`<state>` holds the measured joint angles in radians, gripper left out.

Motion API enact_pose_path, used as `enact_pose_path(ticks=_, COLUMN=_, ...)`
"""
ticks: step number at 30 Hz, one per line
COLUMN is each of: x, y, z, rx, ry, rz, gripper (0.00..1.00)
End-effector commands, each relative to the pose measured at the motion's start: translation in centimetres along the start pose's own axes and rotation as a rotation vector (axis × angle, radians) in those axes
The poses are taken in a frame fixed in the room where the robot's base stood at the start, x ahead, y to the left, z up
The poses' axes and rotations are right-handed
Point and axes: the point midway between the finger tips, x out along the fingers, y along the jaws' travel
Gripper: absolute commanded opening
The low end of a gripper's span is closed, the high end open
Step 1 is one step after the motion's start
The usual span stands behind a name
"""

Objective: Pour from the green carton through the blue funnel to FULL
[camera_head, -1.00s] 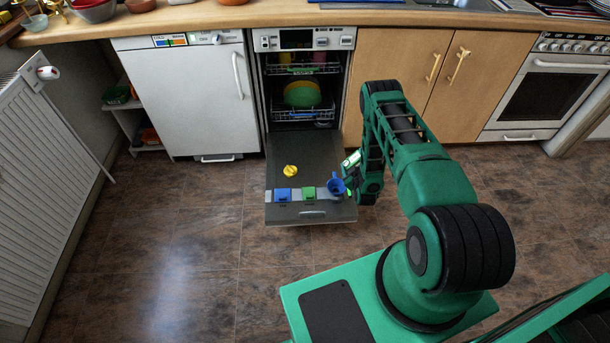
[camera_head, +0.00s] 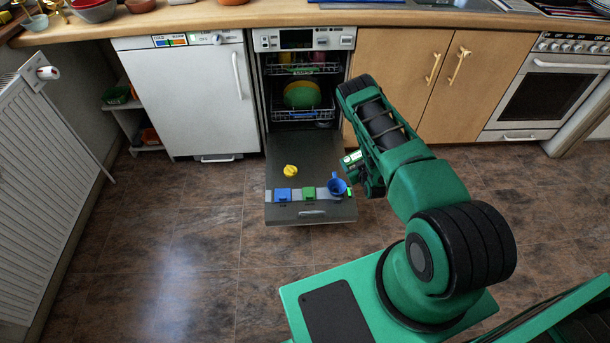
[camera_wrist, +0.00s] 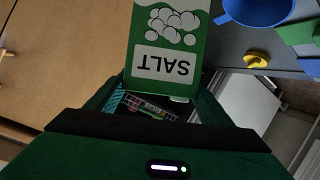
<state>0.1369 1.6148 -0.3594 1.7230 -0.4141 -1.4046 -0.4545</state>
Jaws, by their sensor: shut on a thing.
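My gripper (camera_wrist: 160,97) is shut on the green and white salt carton (camera_wrist: 165,62), whose "SALT" label reads upside down in the wrist view. In the head view the carton (camera_head: 352,157) shows small, a little above and to the right of the blue funnel (camera_head: 337,187), apart from it in the picture. The funnel stands at the right of the grey strip on the lowered dishwasher door (camera_head: 290,213). It also shows at the top of the wrist view (camera_wrist: 254,10). The funnel's inside and any stream from the carton cannot be made out.
A green lid (camera_head: 309,194) and a blue lid (camera_head: 283,195) sit left of the funnel. A yellow cap (camera_head: 291,171) lies on the door. A bright green mark (camera_head: 349,191) shows beside the funnel; no lettering is readable. Racks with dishes are inside the dishwasher.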

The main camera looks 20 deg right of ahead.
Motion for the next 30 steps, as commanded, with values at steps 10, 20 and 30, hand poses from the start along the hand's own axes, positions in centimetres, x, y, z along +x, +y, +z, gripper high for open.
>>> enact_pose_path(ticks=10, x=0.0, y=-0.05, z=0.0, rx=0.152, ry=0.001, rz=-0.066, gripper=0.16)
enact_pose_path(ticks=20, x=0.08, y=-0.2, z=0.19, rx=0.208, ry=0.002, rz=-0.092, gripper=0.16)
enact_pose_path(ticks=30, x=0.21, y=-0.43, z=0.48, rx=0.346, ry=0.001, rz=-0.146, gripper=0.16)
